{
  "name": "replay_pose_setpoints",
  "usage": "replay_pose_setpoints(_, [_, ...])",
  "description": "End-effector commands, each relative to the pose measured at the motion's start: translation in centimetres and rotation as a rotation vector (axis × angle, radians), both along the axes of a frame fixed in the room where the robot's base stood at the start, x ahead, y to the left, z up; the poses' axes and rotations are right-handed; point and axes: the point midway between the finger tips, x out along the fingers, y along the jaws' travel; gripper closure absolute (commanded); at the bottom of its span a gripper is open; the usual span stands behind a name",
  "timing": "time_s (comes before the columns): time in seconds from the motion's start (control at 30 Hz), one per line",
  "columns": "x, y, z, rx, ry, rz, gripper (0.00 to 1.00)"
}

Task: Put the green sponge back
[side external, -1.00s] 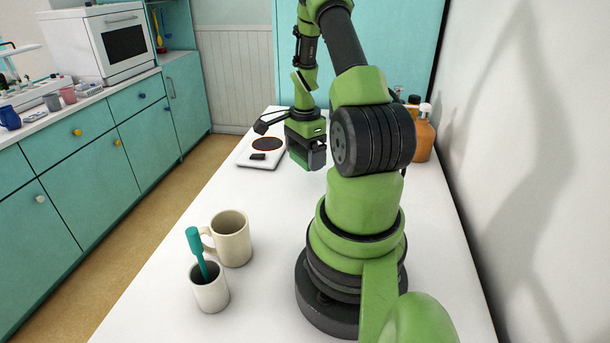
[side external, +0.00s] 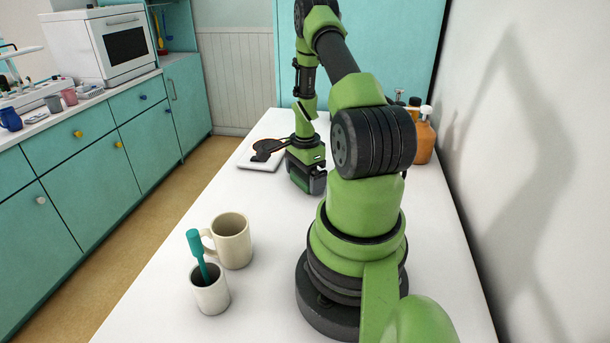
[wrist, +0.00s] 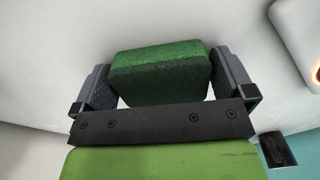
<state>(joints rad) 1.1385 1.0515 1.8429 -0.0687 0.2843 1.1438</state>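The green sponge (wrist: 160,72) is a thick, rough-faced block between the two grey fingers of my gripper (wrist: 164,86) in the wrist view. Both fingers press close along its short sides, and I take my gripper to be shut on it. In the side view my gripper (side external: 308,184) points down, low over the white table, to the near right of a white hot plate. The sponge is mostly hidden there by the gripper. I cannot tell whether its underside touches the table.
A cream mug (side external: 233,243) and a white cup (side external: 211,297) with a teal-handled tool (side external: 195,246) stand nearer. Orange bottles (side external: 424,139) stand by the right wall. The table middle is clear.

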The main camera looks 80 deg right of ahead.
Motion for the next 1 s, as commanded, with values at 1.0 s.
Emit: replay_pose_setpoints(1.0, [1.2,0.8,13.7,-0.021,-0.015,0.072,0.00])
